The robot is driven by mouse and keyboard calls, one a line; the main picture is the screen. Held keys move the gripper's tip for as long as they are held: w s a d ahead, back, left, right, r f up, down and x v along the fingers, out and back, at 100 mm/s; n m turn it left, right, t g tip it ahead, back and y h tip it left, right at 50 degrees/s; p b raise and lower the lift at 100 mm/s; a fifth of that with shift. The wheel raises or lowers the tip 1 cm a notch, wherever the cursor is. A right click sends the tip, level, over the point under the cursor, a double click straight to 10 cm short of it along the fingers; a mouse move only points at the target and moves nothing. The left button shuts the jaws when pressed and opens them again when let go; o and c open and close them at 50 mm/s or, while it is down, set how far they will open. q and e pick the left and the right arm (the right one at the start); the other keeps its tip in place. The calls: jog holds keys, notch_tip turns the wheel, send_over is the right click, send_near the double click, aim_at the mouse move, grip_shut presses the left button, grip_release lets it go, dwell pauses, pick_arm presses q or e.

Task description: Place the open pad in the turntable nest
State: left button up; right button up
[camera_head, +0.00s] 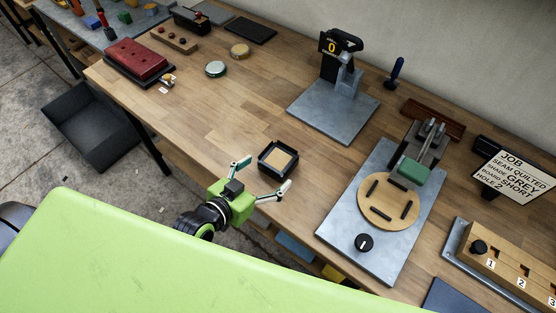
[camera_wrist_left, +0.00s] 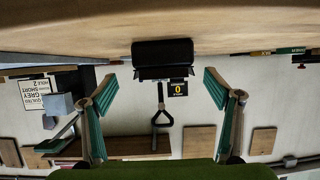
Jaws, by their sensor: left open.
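The open pad (camera_head: 279,158) looks like a small black square tray with a tan inside, lying flat on the bench left of the turntable. The turntable nest (camera_head: 390,205) is a round wooden disc with several short black bars, on a grey metal plate. My left gripper (camera_head: 264,178) is open and empty at the front bench edge, its spread fingers pointing toward the pad, short of it. In the left wrist view, which is upside down, the black pad (camera_wrist_left: 163,53) shows ahead between the open fingers (camera_wrist_left: 160,90). My right gripper is not in view.
A green block on a clamp (camera_head: 411,170) stands just behind the disc, and a black knob (camera_head: 363,242) in front. A grey stand with a display (camera_head: 335,100) is behind the pad. A numbered wooden block (camera_head: 505,265) is at right. Bench around the pad is clear.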

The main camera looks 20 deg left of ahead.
aim_at(274, 164)
pick_arm(q)
jog(key=shift+x, duration=1.25)
jog(key=shift+w+p, duration=0.25)
jog(key=shift+p, duration=0.05)
jog(key=shift+a+p+x, duration=0.1)
jog(key=shift+p+x, duration=0.2)
jog(key=shift+x, duration=0.85)
jog(key=shift+a+p+x, duration=0.15)
jog(key=shift+p+x, duration=0.1)
jog(key=shift+x, duration=0.9)
jog(key=shift+f, duration=0.1)
jog(key=c, duration=1.5)
jog(key=shift+o, duration=0.2)
